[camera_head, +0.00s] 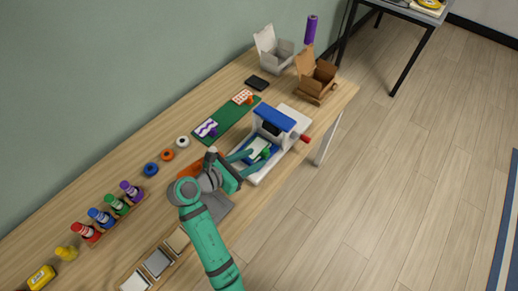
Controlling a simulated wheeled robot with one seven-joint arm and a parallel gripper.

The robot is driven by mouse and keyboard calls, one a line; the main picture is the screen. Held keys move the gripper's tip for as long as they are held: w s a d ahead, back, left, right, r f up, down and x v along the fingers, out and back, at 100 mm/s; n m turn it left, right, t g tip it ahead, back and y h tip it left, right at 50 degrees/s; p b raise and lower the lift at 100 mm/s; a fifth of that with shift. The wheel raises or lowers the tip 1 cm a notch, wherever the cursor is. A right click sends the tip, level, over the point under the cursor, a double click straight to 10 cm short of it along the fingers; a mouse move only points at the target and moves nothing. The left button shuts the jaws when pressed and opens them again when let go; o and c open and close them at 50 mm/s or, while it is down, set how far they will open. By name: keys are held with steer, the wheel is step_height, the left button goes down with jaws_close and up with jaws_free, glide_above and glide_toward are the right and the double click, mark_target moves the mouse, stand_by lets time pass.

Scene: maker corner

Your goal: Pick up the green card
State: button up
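The green card (257,146) looks white with a green piece (265,153) at its right. It lies on the blue bed of a white press-like machine (292,119). My gripper (256,158) reaches in from the left, low over the bed. Its two teal fingers are apart, with the card's area between and just beyond their tips. I cannot tell whether a finger touches the card. The fingers partly hide the card and bed.
A green mat (229,117) holds a purple-marked card (205,128) and an orange-marked card (242,97). The machine has a blue top (274,117) and red knob (305,138). An open cardboard box (317,78) and grey box (273,50) stand behind. Bottles (115,205) stand left.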

mark_target(264, 154)
steer(key=shift+x, duration=2.65)
steer(key=shift+w, duration=0.1)
jaws_close()
